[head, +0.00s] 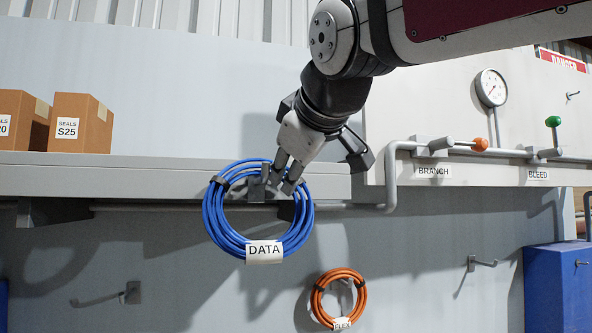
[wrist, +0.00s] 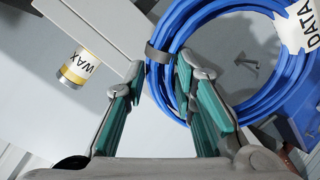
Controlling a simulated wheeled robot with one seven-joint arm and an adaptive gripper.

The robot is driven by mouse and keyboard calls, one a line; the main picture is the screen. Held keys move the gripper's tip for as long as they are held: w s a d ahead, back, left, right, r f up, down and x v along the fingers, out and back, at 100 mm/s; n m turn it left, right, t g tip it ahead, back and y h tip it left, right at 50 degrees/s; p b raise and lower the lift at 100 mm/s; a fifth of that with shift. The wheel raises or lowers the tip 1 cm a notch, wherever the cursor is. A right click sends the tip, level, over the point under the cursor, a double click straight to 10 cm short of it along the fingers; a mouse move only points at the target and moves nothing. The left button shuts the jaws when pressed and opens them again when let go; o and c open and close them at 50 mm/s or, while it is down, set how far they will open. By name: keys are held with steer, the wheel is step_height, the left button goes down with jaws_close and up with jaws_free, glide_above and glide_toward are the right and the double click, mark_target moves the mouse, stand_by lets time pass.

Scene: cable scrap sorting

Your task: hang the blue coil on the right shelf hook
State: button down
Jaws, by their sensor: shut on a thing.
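The blue coil (head: 215,222), with a white DATA tag, is upright in front of the shelf's front edge (head: 120,172). A grey shelf hook (head: 257,183) shows at the top of the coil; I cannot tell whether the coil rests on it. My gripper (head: 287,178) is shut on the coil's upper right part. In the wrist view the blue coil (wrist: 178,35) runs up to my fingers (wrist: 165,95), near a dark tie band. The fingers hide part of the gripped strands.
An orange coil (head: 318,300) hangs on a lower wall hook. Bare wall hooks are at left (head: 133,292) and right (head: 472,263). Boxes (head: 80,124) stand on the shelf. Pipes (head: 392,170) with valves are at right. The wrist view shows a WAX can (wrist: 76,66).

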steer(key=shift+f, duration=0.35)
steer(key=c, duration=1.2)
jaws_free()
steer(key=shift+w, duration=0.1)
steer(key=shift+c, duration=0.2)
steer(key=shift+r, duration=0.15)
steer(key=shift+s+r, duration=0.25)
steer(key=shift+s, duration=0.2)
steer(key=v, duration=1.1)
steer(key=s+d+f+m+g+h, duration=0.1)
steer(key=d+f+m+g+h, duration=0.15)
steer(key=d+f, duration=0.6)
steer(key=s+d+f+m+g+h, duration=0.1)
steer(key=s+d+f+m, duration=0.2)
steer(key=f, duration=1)
steer(key=s+d+f+m+g, duration=0.2)
steer(key=s+d+f+m, duration=0.1)
steer(key=f, duration=0.6)
steer(key=s+d+f+m+g, duration=0.2)
steer(key=s+f, duration=0.4)
steer(key=f, duration=0.4)
steer(key=shift+s+d+f+m, duration=0.2)
steer(key=shift+d+m, duration=0.25)
steer(key=shift+m, duration=0.5)
